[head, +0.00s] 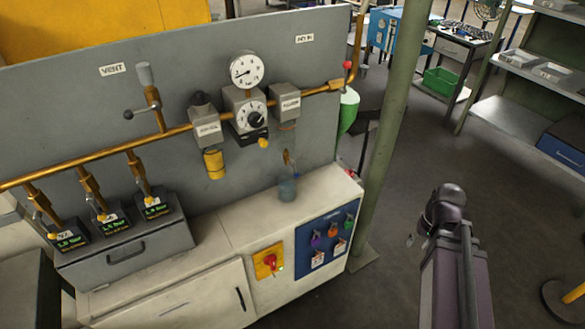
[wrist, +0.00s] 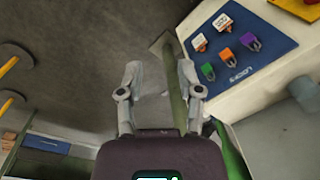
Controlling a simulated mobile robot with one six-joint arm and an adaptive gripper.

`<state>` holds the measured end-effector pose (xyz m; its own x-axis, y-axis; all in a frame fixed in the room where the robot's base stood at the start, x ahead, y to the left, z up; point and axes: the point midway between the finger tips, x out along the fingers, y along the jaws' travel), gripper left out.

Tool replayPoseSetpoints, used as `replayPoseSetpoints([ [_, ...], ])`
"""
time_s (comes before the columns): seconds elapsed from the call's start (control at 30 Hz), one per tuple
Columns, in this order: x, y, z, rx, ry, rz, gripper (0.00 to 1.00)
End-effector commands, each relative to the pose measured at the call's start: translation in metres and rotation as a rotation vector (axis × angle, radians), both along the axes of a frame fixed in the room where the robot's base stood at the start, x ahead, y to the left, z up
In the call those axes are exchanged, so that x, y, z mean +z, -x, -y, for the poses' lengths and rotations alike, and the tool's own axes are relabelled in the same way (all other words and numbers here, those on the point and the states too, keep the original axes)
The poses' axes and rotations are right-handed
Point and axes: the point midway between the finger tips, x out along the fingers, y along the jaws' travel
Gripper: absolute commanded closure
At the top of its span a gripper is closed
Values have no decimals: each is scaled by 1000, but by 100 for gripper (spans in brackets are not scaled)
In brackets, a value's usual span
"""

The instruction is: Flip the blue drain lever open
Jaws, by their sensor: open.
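In the head view, a brass piece (head: 288,157) hangs at the right part of the grey panel, above a translucent blue-grey cup (head: 287,188) on the white cabinet top. A tiny blue spot shows at the cup's upper right; it is too small to tell if it is the drain lever. No blue lever is clear in either view. My gripper (wrist: 160,82) is open and empty in the wrist view, over dark floor beside the cabinet. In the head view my arm stands to the right of the cabinet, apart from the panel.
A brass pipe (head: 178,131) with a gauge (head: 246,70) and regulator (head: 248,116) crosses the panel. A green post (head: 388,120) stands between my arm and the panel. A blue lock board (wrist: 236,48) is on the cabinet side.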

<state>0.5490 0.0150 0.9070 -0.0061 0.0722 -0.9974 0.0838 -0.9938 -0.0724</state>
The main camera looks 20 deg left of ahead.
Motion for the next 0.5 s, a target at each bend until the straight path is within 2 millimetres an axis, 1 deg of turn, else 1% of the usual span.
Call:
replayPoseSetpoints([
  [0.03,-8,-9,-7,36,-33,1,53],
  [0.17,-20,-30,-36,180,-155,11,53],
  [0.33,-32,-61,-87,428,-370,63,53],
  [0.5,-34,-93,-140,689,-604,174,53],
])
